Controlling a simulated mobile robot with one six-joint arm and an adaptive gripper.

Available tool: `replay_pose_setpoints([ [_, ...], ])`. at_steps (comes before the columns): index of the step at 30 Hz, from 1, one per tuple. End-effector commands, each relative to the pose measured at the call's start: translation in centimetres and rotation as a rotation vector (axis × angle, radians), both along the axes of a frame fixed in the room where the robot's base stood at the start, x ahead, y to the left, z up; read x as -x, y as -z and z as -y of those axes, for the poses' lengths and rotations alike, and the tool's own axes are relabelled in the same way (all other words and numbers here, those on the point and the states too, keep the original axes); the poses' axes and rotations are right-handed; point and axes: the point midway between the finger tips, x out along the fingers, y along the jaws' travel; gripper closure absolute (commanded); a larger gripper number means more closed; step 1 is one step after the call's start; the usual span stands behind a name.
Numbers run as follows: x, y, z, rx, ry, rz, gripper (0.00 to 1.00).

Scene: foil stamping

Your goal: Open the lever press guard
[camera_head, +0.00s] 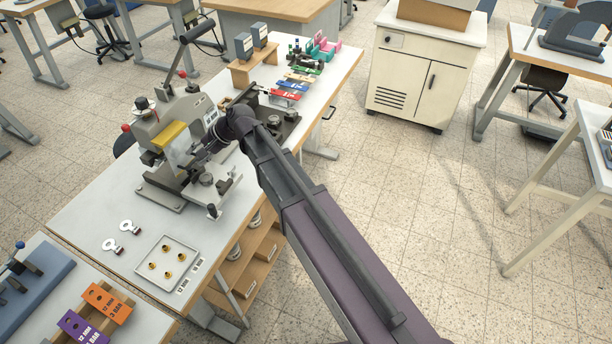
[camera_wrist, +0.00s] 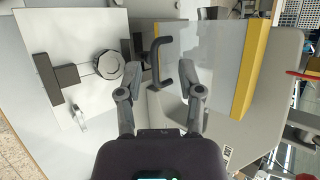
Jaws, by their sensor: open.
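The lever press (camera_head: 180,125) stands on the white bench, with a long black-gripped lever at its top. Its guard is a clear panel (camera_head: 178,152) with a yellow strip (camera_head: 170,134) along its upper edge. In the wrist view the guard (camera_wrist: 205,45) is at upper right, its yellow strip (camera_wrist: 249,70) to the right. A dark bracket-shaped handle (camera_wrist: 158,62) is at the panel's left edge. My gripper (camera_wrist: 163,72) is open, one finger on each side of the handle, with visible gaps. In the head view my arm partly hides my gripper (camera_head: 205,152) in front of the guard.
Behind the press are coloured blocks (camera_head: 285,94) and a wooden stand (camera_head: 250,67). In the wrist view a white plate with a dark knob (camera_wrist: 108,64) lies left of the handle.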

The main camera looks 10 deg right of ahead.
Motion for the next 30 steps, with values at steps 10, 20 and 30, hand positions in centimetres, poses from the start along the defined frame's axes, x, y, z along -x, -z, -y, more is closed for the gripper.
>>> replay_pose_setpoints([
  [10, -0.3, 1.8, -0.6, -0.105, 0.0, 0.064, 0.52],
  [20, -0.7, 2.9, -1.2, -0.204, 0.001, 0.123, 0.52],
  [30, -1.2, 4.0, -2.0, -0.303, 0.0, 0.183, 0.52],
])
